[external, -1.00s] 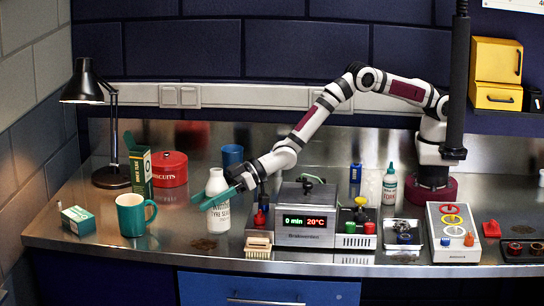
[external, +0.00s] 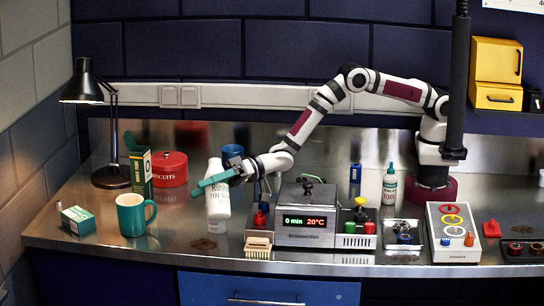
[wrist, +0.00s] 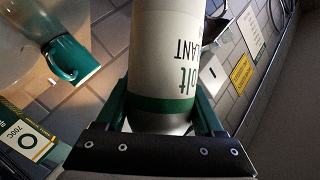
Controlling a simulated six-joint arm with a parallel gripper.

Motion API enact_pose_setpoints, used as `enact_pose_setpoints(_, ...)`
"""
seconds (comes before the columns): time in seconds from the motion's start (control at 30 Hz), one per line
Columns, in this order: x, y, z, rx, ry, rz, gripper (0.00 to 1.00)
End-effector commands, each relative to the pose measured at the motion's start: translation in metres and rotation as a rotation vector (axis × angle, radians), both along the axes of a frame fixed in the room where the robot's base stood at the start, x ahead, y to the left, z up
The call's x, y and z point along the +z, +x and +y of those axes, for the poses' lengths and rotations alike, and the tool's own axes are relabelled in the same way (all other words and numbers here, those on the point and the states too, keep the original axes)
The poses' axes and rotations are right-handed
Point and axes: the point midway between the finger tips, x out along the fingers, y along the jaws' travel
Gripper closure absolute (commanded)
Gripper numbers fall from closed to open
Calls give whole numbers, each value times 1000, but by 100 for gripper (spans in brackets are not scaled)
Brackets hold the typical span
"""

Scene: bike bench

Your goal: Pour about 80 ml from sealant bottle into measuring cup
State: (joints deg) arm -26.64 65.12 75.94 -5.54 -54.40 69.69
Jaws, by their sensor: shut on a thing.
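The sealant bottle (external: 217,205) is white with dark lettering and a green band, which shows in the wrist view (wrist: 165,103). My gripper (external: 213,181) is shut on it around its body, with the teal fingers on either side. The bottle is close to upright, and its base looks a little above the bench. I cannot make out whether its mouth is open. No clearly marked measuring cup can be picked out. A teal mug (external: 131,216) stands to the left of the bottle, and a blue cup (external: 233,153) stands behind it, partly hidden by my gripper.
A red biscuit tin (external: 170,170), a green box (external: 141,172) and a black lamp (external: 112,178) stand back left. A small carton (external: 78,220) lies at far left. A metal device with a display (external: 305,222) and a brush (external: 258,247) are to the right. Bench between mug and bottle is clear.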

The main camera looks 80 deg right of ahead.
Motion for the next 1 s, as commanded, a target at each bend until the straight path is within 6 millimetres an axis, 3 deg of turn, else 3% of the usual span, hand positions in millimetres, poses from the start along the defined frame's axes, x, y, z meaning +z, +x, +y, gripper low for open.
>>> enact_pose_setpoints(0.5, 20, -2, 6, 1, 302, 80, 98)
enact_pose_setpoints(1.0, 28, -2, 7, 0, 457, 121, 98)
